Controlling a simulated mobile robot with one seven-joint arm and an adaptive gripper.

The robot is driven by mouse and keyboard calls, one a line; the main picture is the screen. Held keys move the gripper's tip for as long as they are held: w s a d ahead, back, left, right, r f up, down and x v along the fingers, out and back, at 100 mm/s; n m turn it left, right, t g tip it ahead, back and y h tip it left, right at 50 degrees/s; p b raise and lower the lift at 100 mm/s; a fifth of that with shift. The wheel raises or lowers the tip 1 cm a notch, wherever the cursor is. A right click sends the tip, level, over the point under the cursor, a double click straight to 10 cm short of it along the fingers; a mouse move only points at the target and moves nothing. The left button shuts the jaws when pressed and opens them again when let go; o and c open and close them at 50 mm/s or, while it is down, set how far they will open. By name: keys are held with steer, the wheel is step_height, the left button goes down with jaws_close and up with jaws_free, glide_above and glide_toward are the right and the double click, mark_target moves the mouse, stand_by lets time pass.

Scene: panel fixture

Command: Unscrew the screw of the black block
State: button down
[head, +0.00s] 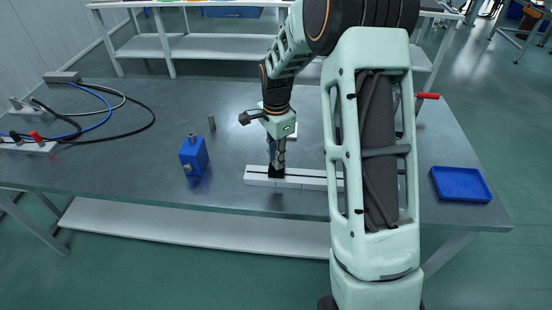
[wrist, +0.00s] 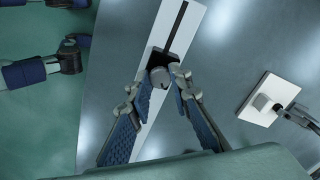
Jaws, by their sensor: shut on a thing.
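The black block (head: 276,171) sits on a white slotted rail (head: 258,178) near the front edge of the table. In the wrist view the black block (wrist: 157,52) shows just beyond the fingertips, over the dark slot of the rail (wrist: 183,12). A grey round screw head (wrist: 159,75) stands on the block. My gripper (head: 278,155) points down from above, and its fingertips (wrist: 159,77) are shut on the screw from both sides. The screw's shaft is hidden. In the head view the fingers cover most of the screw.
A blue block (head: 194,156) with a grey top piece stands left of the rail. A small grey pin (head: 211,122) stands behind it. A blue tray (head: 461,184) lies at the right. Cables (head: 110,115) lie at the far left. Bare table separates these things.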

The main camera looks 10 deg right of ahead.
steer(key=n, duration=0.4)
steer(key=shift+n+b, duration=0.3)
steer(key=shift+n, duration=0.1)
steer(key=n, duration=0.3)
steer(key=shift+n, duration=0.3)
steer(key=n, duration=0.4)
steer(key=shift+d, duration=0.1)
steer(key=n, duration=0.8)
steer(key=shift+n, duration=0.3)
steer(key=n+p, duration=0.1)
steer(key=n, duration=0.2)
steer(key=shift+d+r+n, duration=0.1)
steer(key=shift+n, duration=0.3)
steer(key=n+p, duration=0.1)
steer(key=n, duration=0.2)
steer(key=shift+w+n+p, duration=0.1)
steer(key=shift+n+p, duration=0.65)
steer(key=shift+n, duration=1.15)
